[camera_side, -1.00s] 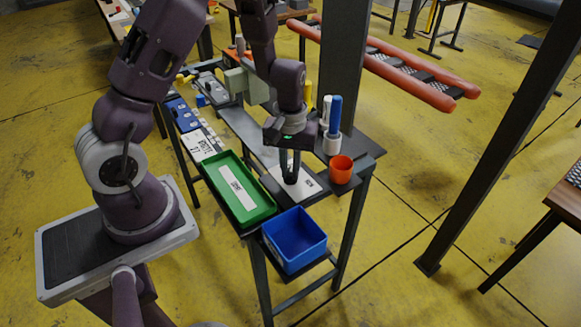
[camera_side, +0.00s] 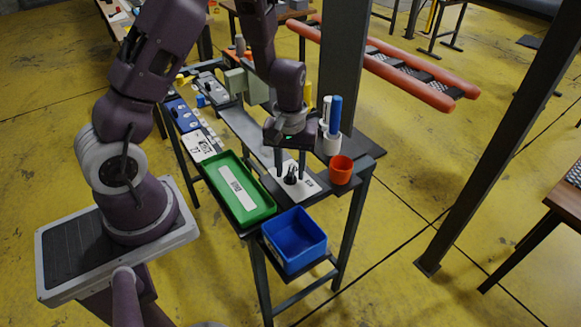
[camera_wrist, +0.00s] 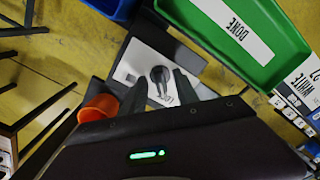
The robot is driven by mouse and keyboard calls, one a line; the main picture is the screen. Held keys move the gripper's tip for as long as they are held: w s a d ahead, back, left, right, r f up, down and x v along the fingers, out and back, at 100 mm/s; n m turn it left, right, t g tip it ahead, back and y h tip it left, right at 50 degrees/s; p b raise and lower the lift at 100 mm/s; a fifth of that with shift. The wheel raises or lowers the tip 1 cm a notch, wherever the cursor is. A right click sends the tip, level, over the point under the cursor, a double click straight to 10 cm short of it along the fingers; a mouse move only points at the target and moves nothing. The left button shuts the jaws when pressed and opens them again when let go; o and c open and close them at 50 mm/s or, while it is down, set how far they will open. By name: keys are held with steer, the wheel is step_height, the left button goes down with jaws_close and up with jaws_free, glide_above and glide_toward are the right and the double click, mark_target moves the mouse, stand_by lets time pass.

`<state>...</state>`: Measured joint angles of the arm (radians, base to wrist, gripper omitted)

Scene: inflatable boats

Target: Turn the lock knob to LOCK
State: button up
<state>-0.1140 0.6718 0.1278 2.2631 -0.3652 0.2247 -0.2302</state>
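The lock knob (camera_side: 291,176) is small and dark and stands on a white plate (camera_side: 309,189) at the near end of the bench. In the wrist view the knob (camera_wrist: 160,74) shows as a dark round body with a narrow grip, on the white plate (camera_wrist: 130,66). Part of a printed label (camera_wrist: 169,98) shows near the right finger; the rest is hidden. I cannot tell exactly where the knob points. My gripper (camera_side: 290,168) is open above the plate, pointing down, with one finger on each side of the knob and gaps between. It also shows in the wrist view (camera_wrist: 158,90).
A green tray (camera_side: 239,208) marked DONE lies left of the plate. A blue bin (camera_side: 324,240) sits lower in front. An orange cup (camera_side: 341,168) stands close on the right, with markers (camera_side: 335,116) in a white holder behind it. A dark post (camera_side: 342,60) rises behind.

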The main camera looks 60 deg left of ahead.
mark_target(291, 172)
step_height(291, 172, up, 7)
steer(key=shift+r, duration=0.2)
steer(key=s+d+r+m+t, duration=0.1)
steer(key=s+d+r+m, duration=0.15)
steer(key=r, duration=0.35)
steer(key=s+d+r+m+t, duration=0.1)
steer(key=s+d+r, duration=0.2)
steer(key=r, duration=0.3)
steer(key=s+d+r+m+t, duration=0.1)
steer(key=s+r+m+t, duration=0.2)
steer(key=s, duration=0.9)
step_height(291, 172, up, 4)
steer(key=m, duration=0.2)
steer(key=shift+s+d+f+m+t, duration=0.2)
steer(key=shift+d+m+t, duration=0.1)
steer(key=shift+m, duration=0.05)
